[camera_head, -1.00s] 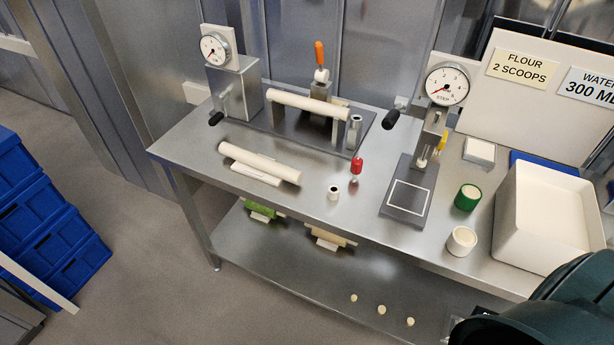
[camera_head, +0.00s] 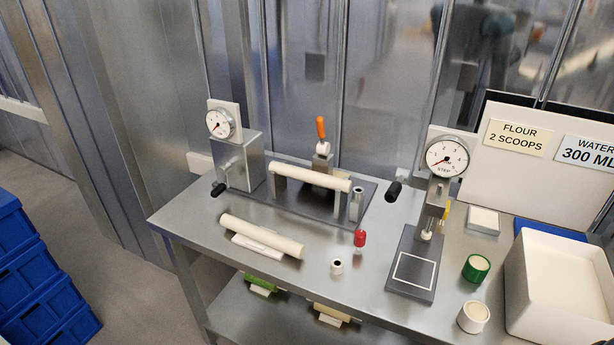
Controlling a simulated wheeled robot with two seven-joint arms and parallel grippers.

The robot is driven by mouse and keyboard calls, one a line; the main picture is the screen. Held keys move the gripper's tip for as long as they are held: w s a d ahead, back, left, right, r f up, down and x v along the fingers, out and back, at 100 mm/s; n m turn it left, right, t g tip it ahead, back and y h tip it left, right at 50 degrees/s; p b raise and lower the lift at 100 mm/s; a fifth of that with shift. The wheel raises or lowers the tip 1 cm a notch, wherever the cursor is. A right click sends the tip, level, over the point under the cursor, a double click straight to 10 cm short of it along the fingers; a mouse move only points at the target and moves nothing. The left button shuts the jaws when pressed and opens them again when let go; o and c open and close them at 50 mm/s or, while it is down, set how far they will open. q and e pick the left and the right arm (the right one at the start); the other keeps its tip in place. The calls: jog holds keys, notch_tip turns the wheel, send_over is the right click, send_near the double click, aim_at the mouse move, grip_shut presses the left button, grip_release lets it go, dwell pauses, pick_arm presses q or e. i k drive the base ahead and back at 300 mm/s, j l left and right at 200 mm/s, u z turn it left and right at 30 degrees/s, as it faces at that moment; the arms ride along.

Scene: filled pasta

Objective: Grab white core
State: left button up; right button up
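Several white pieces show, and I cannot tell which one is the white core. A long white roll (camera_head: 262,236) lies on a low white cradle at the front left of the steel table (camera_head: 210,238). Another white roll (camera_head: 310,177) rests across the metal stand at the back. A small white cylinder with a dark top (camera_head: 337,267) stands near the table's front edge. A white round cup (camera_head: 473,317) stands at the front right. Neither of my grippers is in view.
A gauge press (camera_head: 235,150) stands at the back left and another (camera_head: 432,220) at centre right. A red-topped piece (camera_head: 360,238), a green cup (camera_head: 476,268) and a large white bin (camera_head: 560,285) are on the table. Blue crates (camera_head: 35,275) stand at the left.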

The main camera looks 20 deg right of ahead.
aim_at(324, 180)
jog(key=i+j, duration=0.65)
jog(key=z, duration=2.1)
